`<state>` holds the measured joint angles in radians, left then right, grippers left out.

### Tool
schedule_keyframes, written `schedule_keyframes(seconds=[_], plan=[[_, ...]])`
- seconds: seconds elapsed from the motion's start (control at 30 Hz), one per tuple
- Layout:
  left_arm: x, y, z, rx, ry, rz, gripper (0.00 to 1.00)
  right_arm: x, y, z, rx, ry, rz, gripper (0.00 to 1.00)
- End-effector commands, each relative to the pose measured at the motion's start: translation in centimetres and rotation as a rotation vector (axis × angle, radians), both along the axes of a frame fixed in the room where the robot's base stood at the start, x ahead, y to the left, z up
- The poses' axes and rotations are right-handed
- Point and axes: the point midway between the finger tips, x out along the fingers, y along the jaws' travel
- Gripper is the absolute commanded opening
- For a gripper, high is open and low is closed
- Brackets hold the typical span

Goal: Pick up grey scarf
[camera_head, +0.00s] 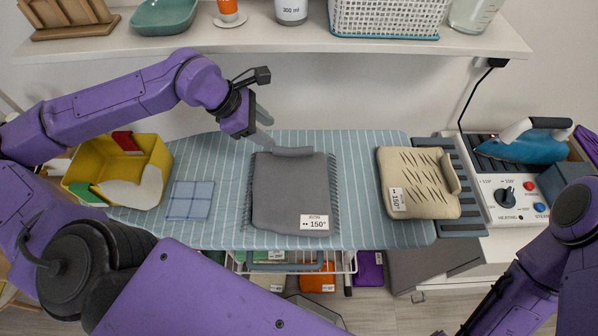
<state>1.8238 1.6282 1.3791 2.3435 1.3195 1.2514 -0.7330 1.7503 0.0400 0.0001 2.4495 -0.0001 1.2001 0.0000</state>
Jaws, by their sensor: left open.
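The grey scarf (283,190) lies folded on the striped ironing board, with fringes down both sides, a rolled far edge and a white 150° tag at its near right. My left gripper (265,127) is open and empty at the scarf's far left corner, close to the rolled edge. I cannot tell whether its fingers touch the cloth. My right arm shows at the right edge, but its gripper is out of view.
The ironing board (350,170) also bears a folded blue checked cloth (188,200) and a beige patterned garment (425,182). A yellow bin (85,170) stands left; a blue iron (525,145) sits on its station at right. A shelf (285,40) overhangs the back.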

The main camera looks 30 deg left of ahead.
Motion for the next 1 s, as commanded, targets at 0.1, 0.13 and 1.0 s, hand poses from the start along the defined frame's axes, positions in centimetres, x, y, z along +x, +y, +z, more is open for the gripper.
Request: schedule_keyframes(seconds=[0.1, 0.13, 1.0], plan=[[0.7, -0.8, -1.9, 0.002, 0.005, -0.001, 0.49, -0.1, 0.0, 0.3, 0.000, 0.002, 0.000, 0.62], [0.8, -1.0, -2.3, 0.000, 0.005, 0.000, 0.49, -0.1, 0.0, 0.3, 0.000, 0.002, -0.001, 0.62], [3.1, -3.8, -7.1, -0.001, 0.002, -0.001, 0.00, 0.0, 0.0, 1.6, 0.000, 0.001, 0.000, 0.62]])
